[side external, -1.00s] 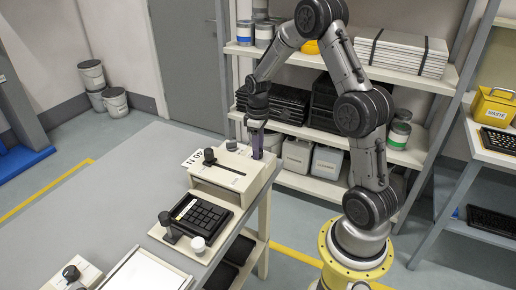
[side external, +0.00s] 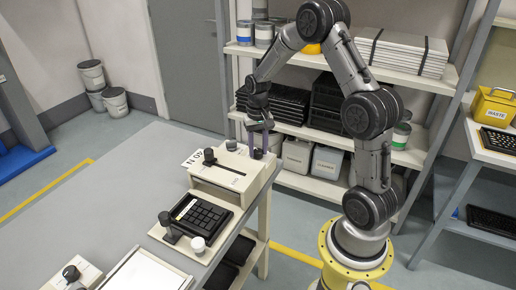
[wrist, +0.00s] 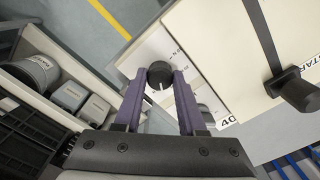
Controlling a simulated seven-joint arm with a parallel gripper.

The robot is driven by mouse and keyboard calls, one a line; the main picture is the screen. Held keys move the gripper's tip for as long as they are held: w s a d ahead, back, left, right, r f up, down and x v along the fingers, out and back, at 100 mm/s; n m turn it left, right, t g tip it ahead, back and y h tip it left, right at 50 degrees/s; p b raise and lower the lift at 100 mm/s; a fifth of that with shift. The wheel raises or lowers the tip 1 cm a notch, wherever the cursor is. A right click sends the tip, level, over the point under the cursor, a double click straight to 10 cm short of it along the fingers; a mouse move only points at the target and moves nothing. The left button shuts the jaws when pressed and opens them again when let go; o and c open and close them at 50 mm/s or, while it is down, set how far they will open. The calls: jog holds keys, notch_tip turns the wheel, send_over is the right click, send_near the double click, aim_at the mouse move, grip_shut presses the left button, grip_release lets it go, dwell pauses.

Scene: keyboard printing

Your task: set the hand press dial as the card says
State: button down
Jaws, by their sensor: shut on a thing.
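The hand press (side external: 217,176) is a cream box with a black lever in a slot, at the far right of the table. Its dial (wrist: 160,71) is a small black knob with a white mark pointing toward the bottom of the wrist view. My gripper (wrist: 160,78) has its purple fingers shut on either side of the dial. The scale beside the dial is partly hidden and too small to read.
The lever's black handle (wrist: 299,91) stands near the dial. A black key tray (side external: 200,216) with a black knob and a white cup beside it sits in front of the press. Shelves (side external: 330,150) with grey bins stand behind.

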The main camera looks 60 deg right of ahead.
aim_at(258, 150)
jog(key=shift+r+m, duration=0.1)
jog(key=shift+m, duration=1.6)
jog(key=shift+c, duration=2.4)
grip_release()
notch_tip(258, 150, up, 14)
